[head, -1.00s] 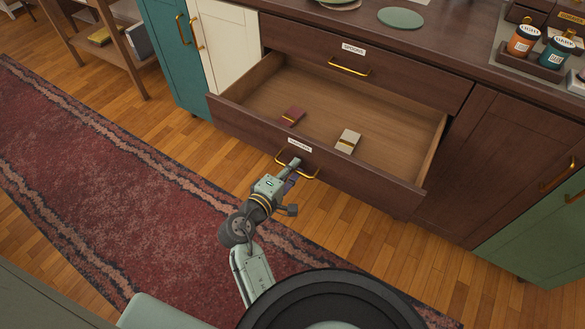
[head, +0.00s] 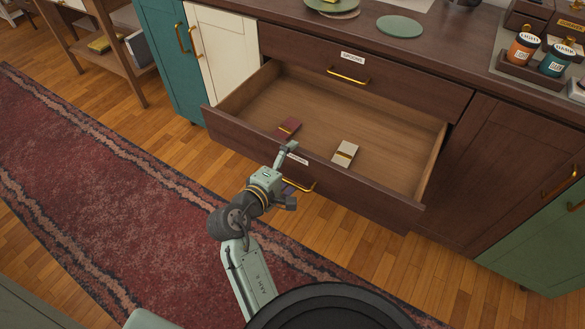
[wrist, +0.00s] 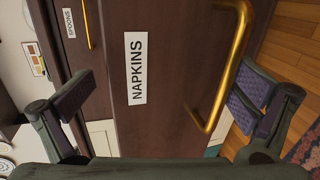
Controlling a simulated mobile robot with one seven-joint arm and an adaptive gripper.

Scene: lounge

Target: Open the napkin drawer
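The napkin drawer (head: 390,188) stands pulled well out of the dark wood cabinet, its inside showing. My gripper (wrist: 160,100) is open in front of the drawer front. In the wrist view its right finger is close to the handle; I cannot tell if they touch. The left finger is well apart from it, near the drawer's top edge.
The SPOONS drawer (head: 400,85) above is closed. A green disc (head: 400,26) and a rack with orange and teal jars (head: 525,46) are on the counter. A red rug (head: 100,190) covers the floor at left. A wooden shelf (head: 105,45) stands at back left.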

